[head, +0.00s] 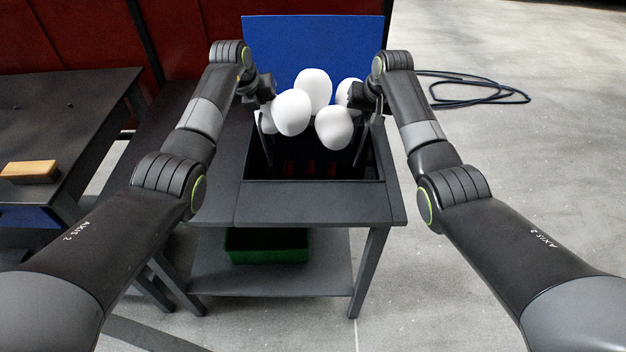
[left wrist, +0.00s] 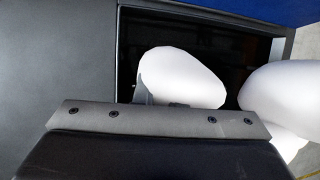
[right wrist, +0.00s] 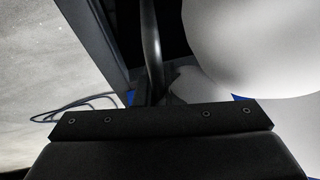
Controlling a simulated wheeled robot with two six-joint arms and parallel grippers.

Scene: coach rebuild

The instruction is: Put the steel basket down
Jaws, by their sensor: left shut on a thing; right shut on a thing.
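The steel basket shows only in part: a thin grey upright (head: 267,148) at the left and another (head: 361,143) at the right, with a steel bar (right wrist: 151,45) in the right wrist view. Several white rounded pieces (head: 313,90) are heaped at the basket and hide most of it. They also show in the left wrist view (left wrist: 185,78). My left gripper (head: 266,102) is shut on the basket's left side and my right gripper (head: 364,102) on its right side. The basket is over the dark open well (head: 312,181) in the bench; its underside is hidden.
The black bench (head: 300,205) has bare top beside and in front of the well. A blue panel (head: 313,45) stands behind. A green crate (head: 265,246) sits on the lower shelf. Another bench at the left bears a tan block (head: 30,171). A dark hose (head: 470,92) lies on the floor.

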